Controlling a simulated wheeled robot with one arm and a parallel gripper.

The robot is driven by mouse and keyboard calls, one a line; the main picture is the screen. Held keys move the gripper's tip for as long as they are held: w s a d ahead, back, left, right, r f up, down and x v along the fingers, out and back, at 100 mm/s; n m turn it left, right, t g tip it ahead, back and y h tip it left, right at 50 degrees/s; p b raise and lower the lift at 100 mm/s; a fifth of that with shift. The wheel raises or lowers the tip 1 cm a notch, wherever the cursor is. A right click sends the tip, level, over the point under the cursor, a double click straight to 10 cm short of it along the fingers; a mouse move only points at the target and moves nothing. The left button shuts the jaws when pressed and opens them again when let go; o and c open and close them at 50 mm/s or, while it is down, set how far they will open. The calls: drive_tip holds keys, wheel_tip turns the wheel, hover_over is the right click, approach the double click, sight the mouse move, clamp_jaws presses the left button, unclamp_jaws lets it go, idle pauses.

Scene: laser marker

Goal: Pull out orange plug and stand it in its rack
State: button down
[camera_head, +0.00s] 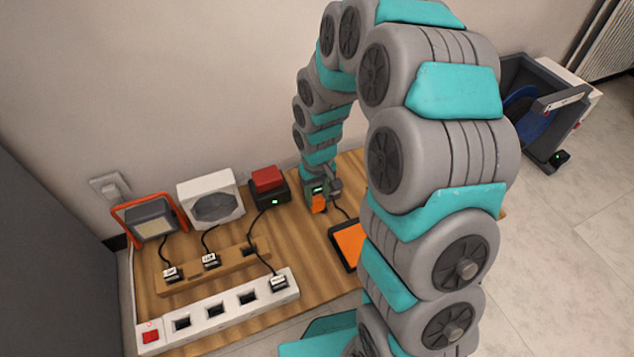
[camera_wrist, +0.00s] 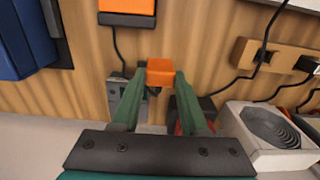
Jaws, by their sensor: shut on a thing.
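The orange plug (camera_wrist: 160,72) is between my gripper's (camera_wrist: 158,80) two green fingertips, which are shut on it. In the head view the orange plug (camera_head: 318,203) shows at the end of my arm, low over the wooden board, right of the red-topped box. Whether its lower end touches anything is hidden. The wooden rack (camera_head: 190,283) lies left of my gripper, behind the white power strip. Two black plugs with white labels stand in its left and middle places; a dark opening shows at its right end. The rack also shows at the right of the wrist view (camera_wrist: 285,55).
The white power strip (camera_head: 215,330) has a red switch, several dark sockets and one black plug (camera_head: 279,283). An orange-topped device (camera_head: 350,243) lies right of the strip. A work lamp (camera_head: 150,222), white fan (camera_head: 212,200) and red-topped box (camera_head: 269,187) line the wall. Black cables cross the board.

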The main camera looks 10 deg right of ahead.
sight(317, 201)
drive_tip(key=shift+s+a, duration=0.15)
drive_tip(key=shift+s, duration=0.3)
drive_tip(key=shift+r, duration=0.1)
drive_tip(key=shift+r+p, duration=0.7)
drive_tip(key=shift+r, duration=0.8)
drive_tip(key=s+a, duration=0.2)
drive_tip(key=a, duration=0.7)
drive_tip(key=shift+s+a+p, duration=0.2)
drive_tip(key=shift+a+p, duration=0.15)
drive_tip(key=shift+a, duration=0.05)
drive_tip(key=s+a, duration=0.2)
drive_tip(key=a, duration=0.7)
drive_tip(key=shift+s+a+p, duration=0.25)
drive_tip(key=shift+a+p, duration=0.1)
